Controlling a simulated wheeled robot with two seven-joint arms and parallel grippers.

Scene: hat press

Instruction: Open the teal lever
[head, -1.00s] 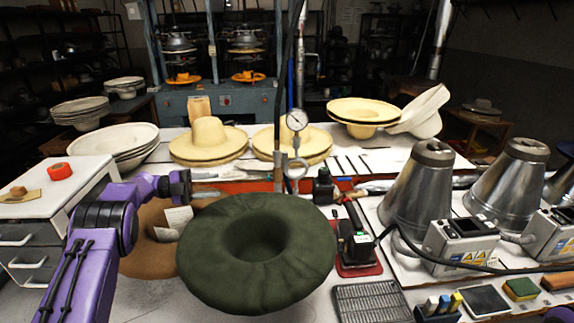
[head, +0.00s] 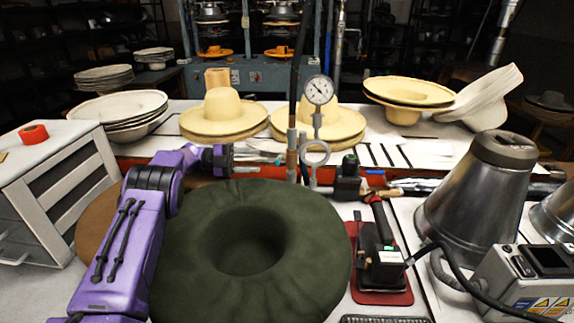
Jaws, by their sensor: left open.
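My left gripper (head: 229,159) points right, left of the pipe and above the back of the green hat. It is open, and nothing shows between its fingers, which are small and dark here. My right gripper is out of view.
The dark green hat (head: 300,255) fills the front middle. A black tool on a red base (head: 380,298) stands right of it, beside a metal cone (head: 470,195) with a cable. Straw hats (head: 222,118) line the bench behind. A white drawer cabinet (head: 60,150) is at left.

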